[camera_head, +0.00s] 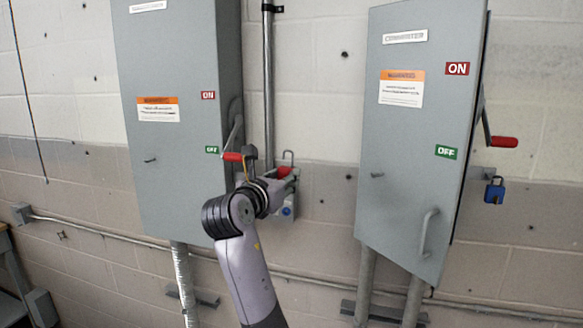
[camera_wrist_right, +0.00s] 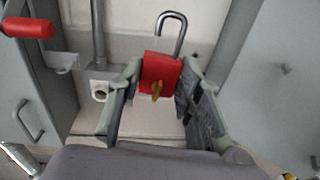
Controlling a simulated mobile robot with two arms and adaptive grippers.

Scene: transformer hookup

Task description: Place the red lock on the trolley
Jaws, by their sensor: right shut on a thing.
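The red lock (camera_wrist_right: 160,72) is held between the two fingers of my right gripper (camera_wrist_right: 158,85) in the right wrist view. Its shackle points up and looks open on one side, and a yellow key (camera_wrist_right: 157,90) sticks out of its body. In the head view my right arm reaches up to the wall, and the right gripper (camera_head: 277,182) is by the left cabinet's side, with part of the red lock (camera_head: 284,172) showing there. My left gripper is not in view. The trolley cannot be made out for certain.
A grey cabinet (camera_head: 172,90) with a red-handled lever (camera_head: 233,157) stands left of the gripper. Another cabinet (camera_head: 420,120) is at the right, with a red lever (camera_head: 503,142) and a blue lock (camera_head: 494,190). A vertical conduit (camera_head: 268,80) runs along the wall between them.

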